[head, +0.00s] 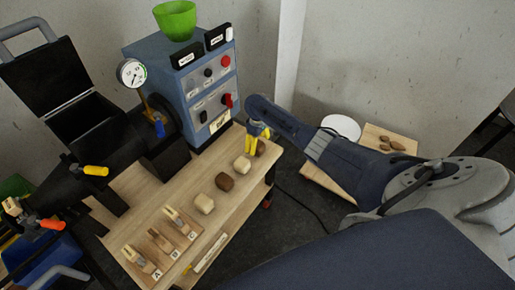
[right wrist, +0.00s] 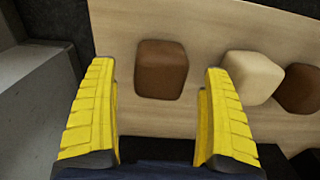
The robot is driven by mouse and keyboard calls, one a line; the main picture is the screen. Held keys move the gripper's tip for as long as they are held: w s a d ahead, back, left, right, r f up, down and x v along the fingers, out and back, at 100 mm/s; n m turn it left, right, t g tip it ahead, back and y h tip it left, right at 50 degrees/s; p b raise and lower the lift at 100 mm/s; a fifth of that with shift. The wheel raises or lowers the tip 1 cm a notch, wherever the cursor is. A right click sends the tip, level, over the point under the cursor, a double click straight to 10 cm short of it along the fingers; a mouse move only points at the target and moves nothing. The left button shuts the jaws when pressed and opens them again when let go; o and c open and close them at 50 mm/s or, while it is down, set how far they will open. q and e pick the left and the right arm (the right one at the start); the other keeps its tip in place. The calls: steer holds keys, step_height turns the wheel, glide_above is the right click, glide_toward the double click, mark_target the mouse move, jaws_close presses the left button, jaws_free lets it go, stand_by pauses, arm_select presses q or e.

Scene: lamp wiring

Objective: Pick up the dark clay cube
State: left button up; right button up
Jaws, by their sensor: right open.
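A dark brown clay cube (right wrist: 161,69) sits on the wooden table between and just beyond my open yellow fingertips in the right wrist view. In the head view this cube (head: 262,147) is at the far end of a row of cubes, partly hidden by the fingers. My right gripper (head: 257,141) points down over it, open and empty; I cannot tell how high the tips are above the table. A pale cube (head: 242,164) stands beside it, then a second dark cube (head: 224,182) and another pale cube (head: 204,203). My left gripper is not in view.
A blue control box (head: 190,85) with a green bowl (head: 175,20) stands close behind the gripper. A black machine (head: 110,145) is at left. Lettered wooden blocks (head: 160,240) lie at the table's near end. A low table (head: 390,140) with brown pieces is at right.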

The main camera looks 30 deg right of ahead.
steer(key=shift+f, duration=0.8)
steer(key=c, duration=1.6)
steer(key=shift+r, duration=0.1)
steer(key=shift+c, duration=0.2)
